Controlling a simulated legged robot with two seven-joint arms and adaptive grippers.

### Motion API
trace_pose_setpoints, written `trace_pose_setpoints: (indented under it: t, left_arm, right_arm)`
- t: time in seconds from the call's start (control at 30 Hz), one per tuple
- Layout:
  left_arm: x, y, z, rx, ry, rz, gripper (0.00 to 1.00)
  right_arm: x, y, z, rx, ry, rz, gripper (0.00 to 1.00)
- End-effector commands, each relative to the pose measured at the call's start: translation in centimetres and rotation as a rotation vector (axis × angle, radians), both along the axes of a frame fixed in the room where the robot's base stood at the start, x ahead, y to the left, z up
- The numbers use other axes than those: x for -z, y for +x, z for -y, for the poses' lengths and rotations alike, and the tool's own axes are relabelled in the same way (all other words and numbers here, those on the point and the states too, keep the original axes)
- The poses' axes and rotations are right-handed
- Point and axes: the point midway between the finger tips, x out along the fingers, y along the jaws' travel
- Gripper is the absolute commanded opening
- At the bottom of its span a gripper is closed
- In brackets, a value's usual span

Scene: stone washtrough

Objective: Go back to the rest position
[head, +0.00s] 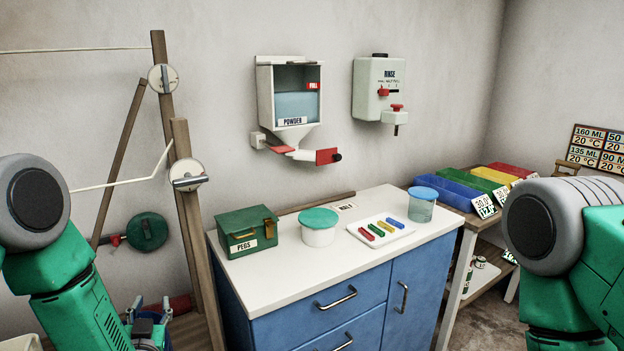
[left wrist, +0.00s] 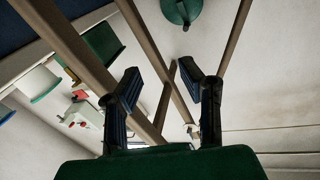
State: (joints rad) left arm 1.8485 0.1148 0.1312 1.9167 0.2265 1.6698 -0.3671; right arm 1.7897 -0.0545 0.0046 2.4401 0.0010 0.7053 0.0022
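My left gripper (head: 151,310) shows at the bottom left of the head view, low beside the wooden posts. In the left wrist view my left gripper (left wrist: 160,82) has its two dark fingers spread apart with nothing between them. Behind the fingers that view shows wooden posts and wall, seemingly upside down. My left arm stands at the left edge of the head view and my right arm at the right edge. My right gripper is out of view.
A white-topped blue cabinet (head: 370,290) holds a green pegs box (head: 246,232), a lidded white tub (head: 319,228), a tray with coloured pegs (head: 381,243) and a blue-lidded jar (head: 422,206). Wooden posts (head: 186,225) with a line rise near my left gripper. Dispensers (head: 290,95) hang above.

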Motion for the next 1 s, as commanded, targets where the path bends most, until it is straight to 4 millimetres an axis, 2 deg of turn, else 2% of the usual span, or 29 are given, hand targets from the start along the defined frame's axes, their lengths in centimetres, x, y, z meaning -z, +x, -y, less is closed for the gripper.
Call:
trace_pose_setpoints:
  t: [0.17,0.27,0.37,0.4,0.5,0.6,0.67,0.7,0.87,0.9,1.0]
  left_arm:
    - [5.8,-3.9,1.4,0.067,-0.086,-0.239,0.34]
    - [9.7,-7.7,2.3,0.1,-0.149,-0.419,0.34]
    - [13.8,-13.6,3.2,0.125,-0.225,-0.652,0.34]
    - [15.2,-16.2,3.5,0.127,-0.255,-0.749,0.34]
    - [17.6,-22.8,4.0,0.121,-0.321,-0.968,0.34]
    - [18.7,-28.4,4.3,0.103,-0.369,-1.149,0.34]
    - [18.9,-31.5,4.4,0.088,-0.392,-1.243,0.34]
    - [19.0,-33.4,4.4,0.077,-0.405,-1.303,0.34]
    - [18.3,-40.5,4.4,0.027,-0.448,-1.52,0.34]
    - [19.6,-40.1,4.5,0.033,-0.442,-1.512,0.34]
    - [22.0,-39.4,4.7,0.051,-0.423,-1.5,0.34]
  right_arm:
    - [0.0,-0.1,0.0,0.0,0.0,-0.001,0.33]
    - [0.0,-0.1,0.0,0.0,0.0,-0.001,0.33]
    - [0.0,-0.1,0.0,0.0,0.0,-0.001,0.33]
    - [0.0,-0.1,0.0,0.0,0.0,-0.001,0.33]
    - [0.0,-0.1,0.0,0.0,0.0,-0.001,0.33]
    - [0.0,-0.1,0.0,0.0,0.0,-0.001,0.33]
    - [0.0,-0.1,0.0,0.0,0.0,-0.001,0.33]
    - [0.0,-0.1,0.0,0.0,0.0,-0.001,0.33]
    - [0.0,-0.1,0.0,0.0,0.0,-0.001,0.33]
    - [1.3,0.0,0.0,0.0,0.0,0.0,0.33]
    - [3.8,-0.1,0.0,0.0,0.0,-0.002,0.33]
